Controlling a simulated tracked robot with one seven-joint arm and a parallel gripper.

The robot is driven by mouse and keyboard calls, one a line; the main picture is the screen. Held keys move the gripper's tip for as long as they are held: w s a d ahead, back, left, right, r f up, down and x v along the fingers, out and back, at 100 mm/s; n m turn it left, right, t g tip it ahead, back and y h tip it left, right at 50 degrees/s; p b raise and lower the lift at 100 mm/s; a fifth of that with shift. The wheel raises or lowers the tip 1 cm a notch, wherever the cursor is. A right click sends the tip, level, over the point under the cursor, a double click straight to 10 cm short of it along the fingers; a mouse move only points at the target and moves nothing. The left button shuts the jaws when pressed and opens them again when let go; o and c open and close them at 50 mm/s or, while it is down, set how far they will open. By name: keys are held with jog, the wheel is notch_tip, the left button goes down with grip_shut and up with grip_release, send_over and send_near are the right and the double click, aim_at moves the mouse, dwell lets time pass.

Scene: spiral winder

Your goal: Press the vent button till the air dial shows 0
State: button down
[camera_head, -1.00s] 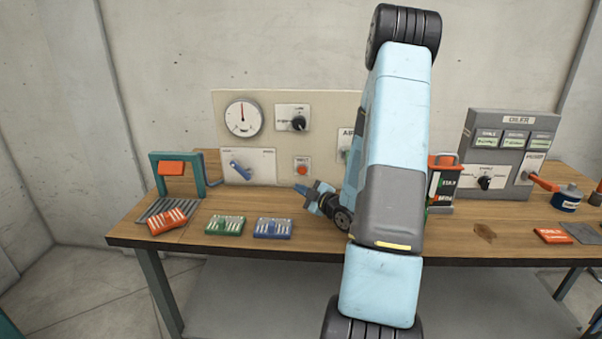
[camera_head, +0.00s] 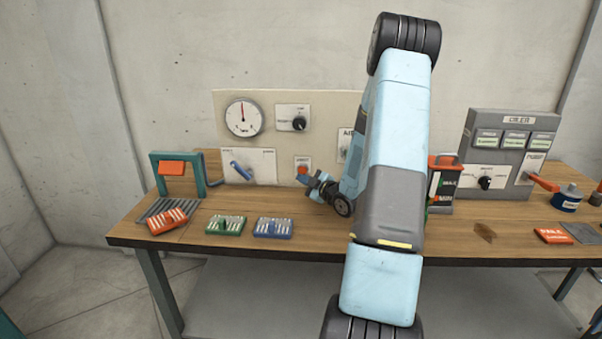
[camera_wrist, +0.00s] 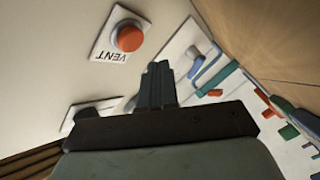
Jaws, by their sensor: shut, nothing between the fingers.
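The vent button (camera_wrist: 130,38) is a round orange button on a white plate marked VENT in the wrist view. In the head view the vent button (camera_head: 303,169) sits low on the beige panel. The air dial (camera_head: 243,117) is a round white gauge at the panel's upper left. Its red needle points about straight up; its numbers are too small to read. My gripper (camera_head: 308,180) is shut and empty, close to the button's lower front in the head view. In the wrist view its fingertips (camera_wrist: 158,70) lie below and right of the button, with a gap in the picture. Contact cannot be told.
A blue lever (camera_head: 240,170) is left of the button, and a black knob (camera_head: 299,123) is above it. Green (camera_head: 226,224) and blue (camera_head: 273,227) trays lie on the bench in front. My arm hides the panel's right part.

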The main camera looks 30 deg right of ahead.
jog(key=shift+w+d, duration=0.55)
jog(key=shift+w, duration=0.3)
jog(key=shift+w+d+r, duration=0.1)
jog(key=shift+w+d, duration=0.4)
jog(key=shift+w, duration=0.1)
dwell(4.3)
jog(key=shift+s+a, duration=0.1)
jog(key=shift+s, duration=0.05)
dwell(0.4)
jog(key=shift+s+a, duration=0.4)
jog(key=shift+s, duration=0.15)
jog(key=shift+s+a, duration=0.7)
jog(key=shift+s, duration=0.35)
jog(key=shift+s+a, duration=0.7)
jog(key=shift+s, duration=0.3)
